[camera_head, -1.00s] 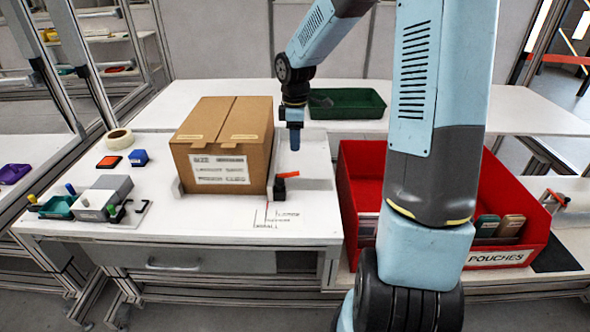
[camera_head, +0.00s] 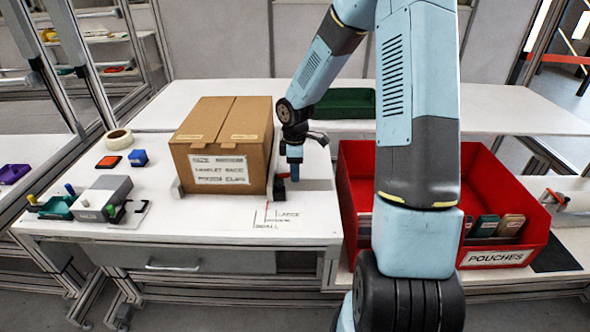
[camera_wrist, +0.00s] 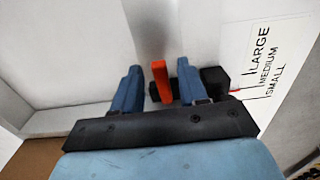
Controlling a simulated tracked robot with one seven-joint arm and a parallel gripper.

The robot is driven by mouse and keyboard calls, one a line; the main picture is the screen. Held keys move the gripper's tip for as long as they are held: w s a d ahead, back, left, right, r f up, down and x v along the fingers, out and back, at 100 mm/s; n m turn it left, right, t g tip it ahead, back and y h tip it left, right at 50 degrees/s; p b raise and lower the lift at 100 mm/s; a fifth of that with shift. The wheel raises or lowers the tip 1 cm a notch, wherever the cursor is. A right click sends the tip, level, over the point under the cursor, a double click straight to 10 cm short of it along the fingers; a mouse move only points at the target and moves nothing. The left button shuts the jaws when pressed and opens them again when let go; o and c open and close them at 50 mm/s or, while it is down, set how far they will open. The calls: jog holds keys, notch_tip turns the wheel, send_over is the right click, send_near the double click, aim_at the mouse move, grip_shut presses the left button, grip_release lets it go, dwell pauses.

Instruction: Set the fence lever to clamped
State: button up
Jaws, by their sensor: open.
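The fence lever (camera_wrist: 161,82) is an orange-red bar on a black clamp block (camera_wrist: 215,80). In the wrist view it lies between the two blue fingers of my gripper (camera_wrist: 160,85), which are apart; I cannot tell whether either finger touches it. The metal fence (camera_wrist: 75,55) shows in the wrist view. Printed LARGE, MEDIUM and SMALL marks (camera_wrist: 262,65) lie beside the clamp block.
The cardboard box (camera_head: 222,150) stands close to the left of my gripper. A red pouches bin (camera_head: 505,190) stands to the right, partly behind my arm. A green tray (camera_head: 345,103) sits behind. The white table front (camera_head: 215,220) is clear.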

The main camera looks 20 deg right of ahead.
jog(key=shift+c, duration=0.4)
grip_shut()
jog(key=shift+d, duration=0.1)
jog(key=shift+d+f+t+y, duration=0.25)
jog(key=shift+f+t+y, duration=0.25)
jog(key=shift+y, duration=0.7)
jog(key=shift+f, duration=0.1)
jog(key=shift+o, duration=0.4)
grip_release()
